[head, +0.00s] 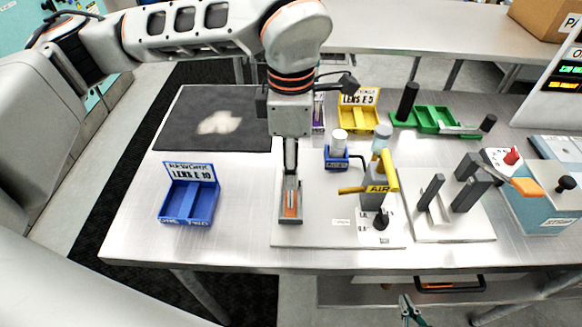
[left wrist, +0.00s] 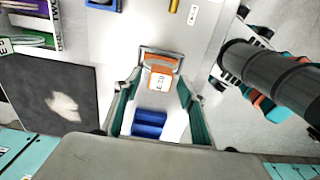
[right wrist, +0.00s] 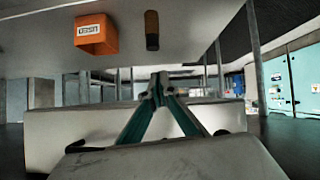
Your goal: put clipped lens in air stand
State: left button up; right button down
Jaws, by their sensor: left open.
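My left gripper (head: 291,172) points down over a grey stand (head: 290,221) at the front middle of the table. An orange piece (head: 291,203) sits in this stand. In the left wrist view, the orange piece (left wrist: 161,79) carries a white label reading like "E 10", between and beyond the spread fingers of the left gripper (left wrist: 160,88). Whether it holds the lens is too small to tell. The yellow AIR fixture (head: 378,188) stands to the right on the light mat. My right gripper (head: 409,308) is below the table's front edge; its fingertips meet in the right wrist view (right wrist: 161,88), empty.
A blue two-compartment tray (head: 187,205) stands left. Behind are a dark mat (head: 190,135), a yellow tray (head: 364,118), a green tray (head: 432,118) and a small blue holder with a white jar (head: 337,156). A grey-post fixture (head: 450,208) stands right.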

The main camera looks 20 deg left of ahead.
pick_arm(q)
notch_tip(320, 180, up, 10)
jog(key=shift+r+b, duration=0.15)
jog(key=shift+b, duration=0.25)
dwell(0.3)
